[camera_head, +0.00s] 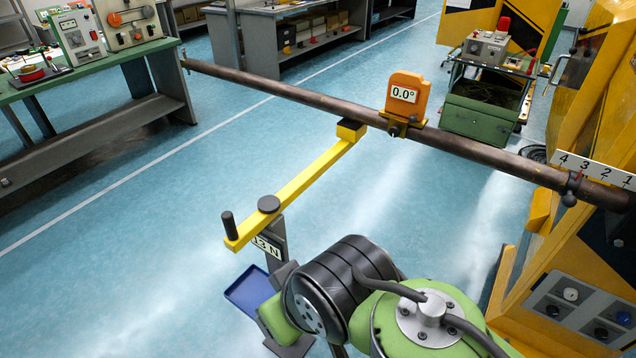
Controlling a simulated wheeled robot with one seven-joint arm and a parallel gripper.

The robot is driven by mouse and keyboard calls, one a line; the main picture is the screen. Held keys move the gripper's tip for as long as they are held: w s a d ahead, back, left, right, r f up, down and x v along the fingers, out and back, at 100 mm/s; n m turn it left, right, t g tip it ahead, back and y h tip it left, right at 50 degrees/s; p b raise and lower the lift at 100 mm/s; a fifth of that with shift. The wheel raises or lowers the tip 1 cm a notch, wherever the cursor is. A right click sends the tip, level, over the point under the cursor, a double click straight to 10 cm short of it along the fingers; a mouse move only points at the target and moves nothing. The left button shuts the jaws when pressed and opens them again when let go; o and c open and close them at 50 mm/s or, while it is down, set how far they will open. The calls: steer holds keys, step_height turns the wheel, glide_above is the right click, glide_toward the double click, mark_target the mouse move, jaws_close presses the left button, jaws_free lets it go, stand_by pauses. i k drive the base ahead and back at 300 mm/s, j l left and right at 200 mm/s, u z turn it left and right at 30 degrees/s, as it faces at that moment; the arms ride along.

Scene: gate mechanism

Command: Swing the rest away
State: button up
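A long yellow arm, which looks like the rest (300,188), lies level across the middle of the view. Its far end carries a dark-topped yellow block (350,131) right under a brown metal bar (300,96); whether they touch is hard to tell. Near its close end are a dark round cap (268,203) above a dark post (273,228) and an upright black handle (229,225). A plate on the post reads "13 N", its front edge partly hidden. My green and black arm fills the bottom right; my gripper's fingers do not show, and nothing visible holds the handle.
An orange display (405,93) on the bar reads 0.0°. A numbered scale (592,169) sits by the bar's right end at yellow machinery. A blue tray (249,290) is low beside the post. Workbenches stand left and behind. Blue floor left of the yellow arm is open.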

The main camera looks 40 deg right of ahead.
mark_target(269, 207)
steer(key=i+j+z, duration=0.2)
steer(key=j+z, duration=0.2)
steer(key=i+j+z, duration=0.15)
steer(key=j+z, duration=0.2)
steer(key=i+j+z, duration=0.1)
steer(key=j+z, duration=0.7)
steer(key=i+j+z, duration=0.3)
steer(key=z, duration=0.2)
steer(key=i+j+z, duration=0.35)
steer(key=z, duration=0.15)
steer(key=l+u, duration=0.7)
steer(key=l, duration=0.2)
steer(key=k+l+u, duration=0.1)
steer(key=l+u, duration=0.25)
steer(key=i+l+u, duration=0.15)
steer(key=l+u, duration=0.15)
steer(key=i+l+u, duration=0.1)
steer(key=l+u, duration=0.15)
steer(key=l, duration=0.15)
